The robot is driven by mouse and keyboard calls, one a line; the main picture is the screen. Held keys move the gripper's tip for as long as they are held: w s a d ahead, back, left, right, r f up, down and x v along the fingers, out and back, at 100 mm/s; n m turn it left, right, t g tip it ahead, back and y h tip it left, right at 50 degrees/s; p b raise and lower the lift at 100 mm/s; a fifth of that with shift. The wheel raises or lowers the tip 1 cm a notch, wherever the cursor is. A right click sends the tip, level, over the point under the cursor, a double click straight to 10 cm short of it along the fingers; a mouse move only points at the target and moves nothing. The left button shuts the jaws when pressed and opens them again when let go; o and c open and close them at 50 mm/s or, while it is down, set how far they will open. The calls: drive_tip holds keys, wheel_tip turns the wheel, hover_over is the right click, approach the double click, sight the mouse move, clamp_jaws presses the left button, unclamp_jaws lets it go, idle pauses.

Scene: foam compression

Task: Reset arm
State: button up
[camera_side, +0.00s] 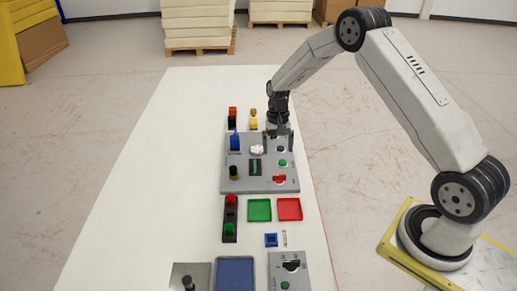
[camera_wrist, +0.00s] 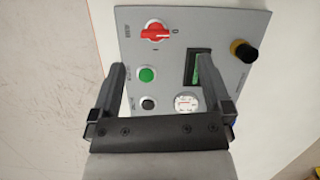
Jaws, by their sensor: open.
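My gripper (camera_side: 279,134) is above the far right corner of the grey control panel (camera_side: 240,181) in the side view. In the wrist view my gripper (camera_wrist: 161,68) is open with its two fingers spread wide and nothing between them. The panel (camera_wrist: 212,25) carries a red rotary switch (camera_wrist: 155,31), a green button (camera_wrist: 147,74), a black button (camera_wrist: 148,103), a white round dial (camera_wrist: 187,102) and a slot with green in it (camera_wrist: 196,70). A dark knob (camera_wrist: 243,50) with an ochre end stands on it. A blue part (camera_side: 235,142) stands at the panel's left.
Nearer the camera are a red-and-green button box (camera_side: 230,218), a green tray (camera_side: 259,210), a red tray (camera_side: 290,209), a blue pad (camera_side: 234,274) and a smaller grey panel (camera_side: 289,273). Small coloured blocks (camera_side: 233,116) stand beyond the panel. The white table's left side is clear.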

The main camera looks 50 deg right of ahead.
drive_tip(key=s+a+r+n+t, duration=0.1)
drive_tip(key=s+a+r+n, duration=0.1)
drive_tip(key=s, duration=0.4)
drive_tip(key=s+a+r+n+t+h, duration=0.1)
drive_tip(key=s+a+r+n+t, duration=0.1)
drive_tip(key=s+a+r, duration=0.3)
drive_tip(key=s+a+r+n+t+h, duration=0.1)
drive_tip(key=s+a+r+n+t, duration=0.1)
drive_tip(key=s, duration=0.5)
wheel_tip(320, 180, up, 2)
drive_tip(key=shift+s+a+r+n, duration=0.15)
drive_tip(key=shift+s+a+n, duration=0.2)
drive_tip(key=shift+a+n, duration=0.4)
